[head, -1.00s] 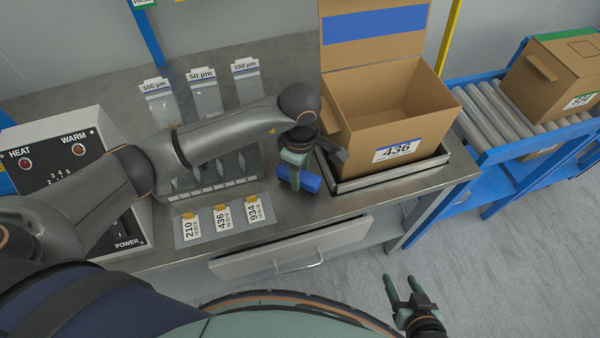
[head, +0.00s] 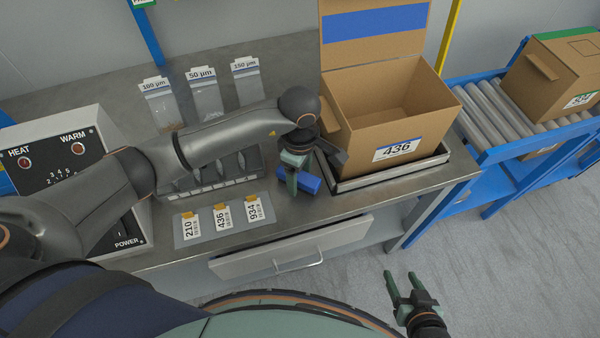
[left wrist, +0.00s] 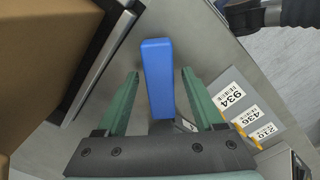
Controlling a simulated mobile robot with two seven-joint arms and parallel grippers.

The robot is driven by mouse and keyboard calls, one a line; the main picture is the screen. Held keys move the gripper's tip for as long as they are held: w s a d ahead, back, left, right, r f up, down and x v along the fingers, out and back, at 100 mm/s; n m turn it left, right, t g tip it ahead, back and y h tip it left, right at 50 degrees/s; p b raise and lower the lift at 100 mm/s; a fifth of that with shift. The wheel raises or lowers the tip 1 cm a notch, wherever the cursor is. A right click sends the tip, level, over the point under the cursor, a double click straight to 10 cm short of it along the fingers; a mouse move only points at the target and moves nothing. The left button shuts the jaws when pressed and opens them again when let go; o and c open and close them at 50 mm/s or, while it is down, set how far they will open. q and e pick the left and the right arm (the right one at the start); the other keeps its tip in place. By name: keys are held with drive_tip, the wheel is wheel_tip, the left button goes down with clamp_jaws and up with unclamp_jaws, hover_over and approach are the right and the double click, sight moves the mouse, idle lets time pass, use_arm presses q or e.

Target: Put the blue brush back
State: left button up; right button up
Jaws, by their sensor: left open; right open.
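The blue brush (head: 311,184) shows as a blue block at the bench's front, left of the box tray. In the left wrist view the brush (left wrist: 158,80) lies between the two green fingers, with a gap on each side. My left gripper (head: 291,188) is open, pointing down over the bench at the brush; its fingers hide part of the brush in the head view. Whether the brush touches the bench is hard to tell. My right gripper (head: 398,284) is open and empty, low over the floor at the bottom right.
An open cardboard box (head: 395,125) marked 436 stands in a metal tray (head: 390,177). A grey slotted rack (head: 210,190) is behind numbered cards (head: 222,220). Several labelled bags (head: 205,95) stand at the back. A heater box (head: 60,150) is left, a roller conveyor (head: 490,110) right.

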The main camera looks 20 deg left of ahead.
sight(300, 176)
use_arm(q)
wheel_tip(300, 176, up, 12)
idle(0.4)
drive_tip(key=shift+r, duration=0.1)
idle(0.3)
drive_tip(key=shift+s, duration=0.1)
